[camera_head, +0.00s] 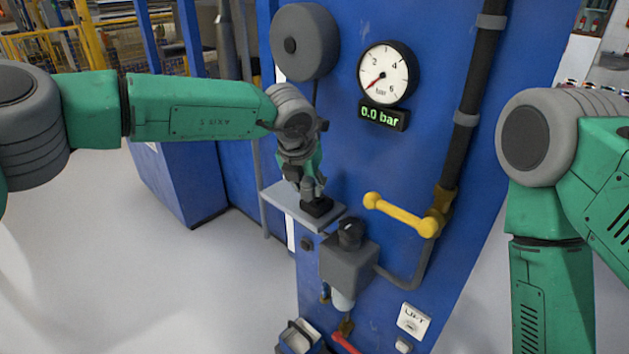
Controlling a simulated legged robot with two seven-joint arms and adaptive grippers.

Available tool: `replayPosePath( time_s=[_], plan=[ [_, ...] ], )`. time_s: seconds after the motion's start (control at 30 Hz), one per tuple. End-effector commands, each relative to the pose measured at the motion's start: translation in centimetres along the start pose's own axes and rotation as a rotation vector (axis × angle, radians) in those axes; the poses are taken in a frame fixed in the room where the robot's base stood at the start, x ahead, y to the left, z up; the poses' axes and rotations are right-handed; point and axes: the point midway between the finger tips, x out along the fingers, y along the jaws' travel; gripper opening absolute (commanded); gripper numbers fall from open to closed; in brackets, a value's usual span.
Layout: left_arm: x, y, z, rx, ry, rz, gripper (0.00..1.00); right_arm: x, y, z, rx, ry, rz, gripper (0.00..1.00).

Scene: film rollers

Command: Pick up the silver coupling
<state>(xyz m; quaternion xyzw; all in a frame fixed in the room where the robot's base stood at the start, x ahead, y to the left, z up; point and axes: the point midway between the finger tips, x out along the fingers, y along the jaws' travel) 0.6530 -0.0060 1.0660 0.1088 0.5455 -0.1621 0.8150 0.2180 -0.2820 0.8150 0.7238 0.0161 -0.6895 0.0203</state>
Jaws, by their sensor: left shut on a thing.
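My left gripper (315,197) points down at the small grey shelf (281,203) on the front of the blue panel. Its dark fingertips are low over the shelf's right end and look shut. The silver coupling does not show clearly. The fingers hide what they hold, and I take it to be the coupling. I cannot tell whether it still touches the shelf. My right arm comes in at the right edge, but its gripper is out of view.
A pressure gauge (387,74) reads near zero above a "0.0 bar" display (383,117). A yellow lever (402,214) sticks out right of the shelf. A grey filter unit (349,262) with a black knob stands just below. A grey roller (304,42) is above. Open floor lies left.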

Motion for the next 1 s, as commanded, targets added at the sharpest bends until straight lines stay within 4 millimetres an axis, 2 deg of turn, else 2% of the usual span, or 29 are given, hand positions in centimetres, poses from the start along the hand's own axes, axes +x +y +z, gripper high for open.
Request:
replayPosePath(
  time_s=[0.3, 0.5, 0.7, 1.0],
  plan=[
    [-2.7, 0.1, -6.8, 0.002, -0.001, 0.0, 0.0, 1.6, 0.0, 0.1, 0.0, 0.0, 0.0, 0.4],
    [-4.0, 0.0, -10.0, 0.001, -0.001, 0.0, 0.0, 2.2, 0.0, 0.1, 0.0, 0.0, 0.0, 0.4],
    [-4.8, 0.0, -11.4, 0.0, 0.0, -0.001, 0.0, 2.3, 0.0, 0.1, 0.0, 0.0, 0.0, 0.4],
    [-5.8, 0.0, -11.3, -0.001, -0.001, -0.001, 0.0, 1.1, 0.0, 0.1, 0.0, 0.0, 0.0, 0.4]
  ],
)
